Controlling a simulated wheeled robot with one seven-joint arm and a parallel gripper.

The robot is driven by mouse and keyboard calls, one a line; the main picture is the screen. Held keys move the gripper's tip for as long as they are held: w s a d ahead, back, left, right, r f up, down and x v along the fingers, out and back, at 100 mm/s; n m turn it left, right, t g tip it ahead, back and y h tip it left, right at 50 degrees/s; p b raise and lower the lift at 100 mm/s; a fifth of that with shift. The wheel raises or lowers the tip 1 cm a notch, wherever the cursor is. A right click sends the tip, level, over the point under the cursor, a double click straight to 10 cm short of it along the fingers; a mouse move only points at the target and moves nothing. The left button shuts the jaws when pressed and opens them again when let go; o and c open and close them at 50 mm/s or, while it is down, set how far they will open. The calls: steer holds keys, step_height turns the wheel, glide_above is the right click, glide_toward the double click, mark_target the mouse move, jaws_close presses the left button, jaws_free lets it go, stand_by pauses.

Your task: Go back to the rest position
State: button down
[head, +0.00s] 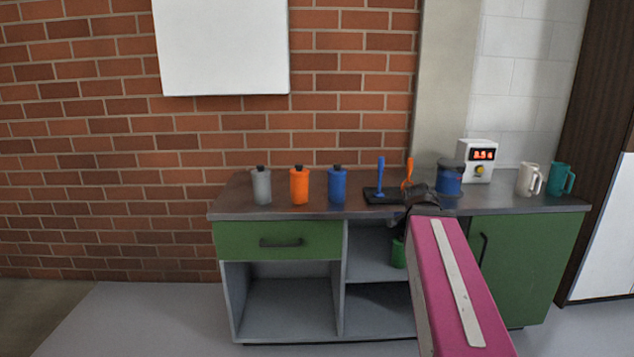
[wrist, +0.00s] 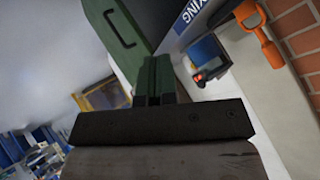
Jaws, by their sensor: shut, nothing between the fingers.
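My gripper (head: 398,262) hangs at the end of my pink arm, in front of the counter's open shelf section in the head view. Its green fingers are together and empty. In the wrist view my gripper (wrist: 155,62) also shows closed, with nothing between the fingers. The arm hides part of the cabinet and the front edge of the counter.
Floor at left is clear.

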steer(key=s+a+f+n+g+y, duration=0.1)
steer(key=s+a+f+n, duration=0.3)
steer(key=f, duration=0.5)
steer(key=s+a+f+n+g+y, duration=0.2)
steer(key=s+a+f+n+g, duration=0.2)
steer(key=f, duration=0.6)
steer(key=s+a+f+n+g+y, duration=0.1)
steer(key=s+a+f+n+g, duration=0.2)
steer(key=s+a+f+n, duration=0.2)
step_height(320, 180, down, 4)
steer(key=a, duration=0.2)
steer(key=shift+a+f+y, duration=0.25)
steer(key=shift+a+y, duration=0.05)
steer(key=shift+y, duration=0.1)
